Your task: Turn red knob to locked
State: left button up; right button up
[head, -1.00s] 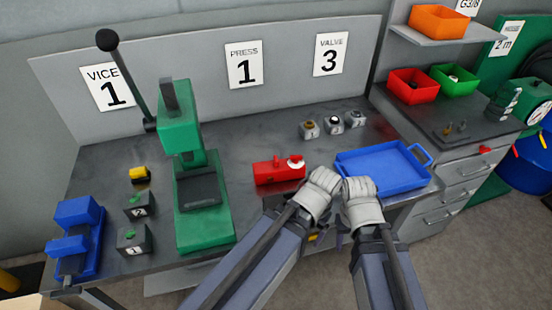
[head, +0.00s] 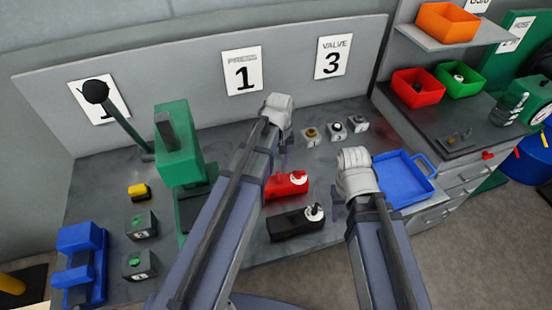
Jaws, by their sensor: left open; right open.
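My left gripper (head: 278,108) is open and empty, reaching past the red block toward the back panel. My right gripper (head: 354,168) is open and empty, right of the red block and apart from it, by the blue tray.
A black block with a white dial (head: 292,225) lies in front of the red one. Several small knobs (head: 334,127) sit behind. The blue tray (head: 408,188) is at right.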

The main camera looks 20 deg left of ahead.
aim_at(279, 176)
pick_arm(q)
jog(key=shift+r, duration=0.1)
jog(key=shift+s, duration=0.1)
jog(key=shift+f+b, duration=0.6)
jog(key=shift+b, duration=0.1)
notch_tip(279, 176, down, 7)
jog(key=b, duration=0.6)
jog(key=shift+r+b, duration=0.2)
jog(key=shift+b, duration=0.1)
grip_shut()
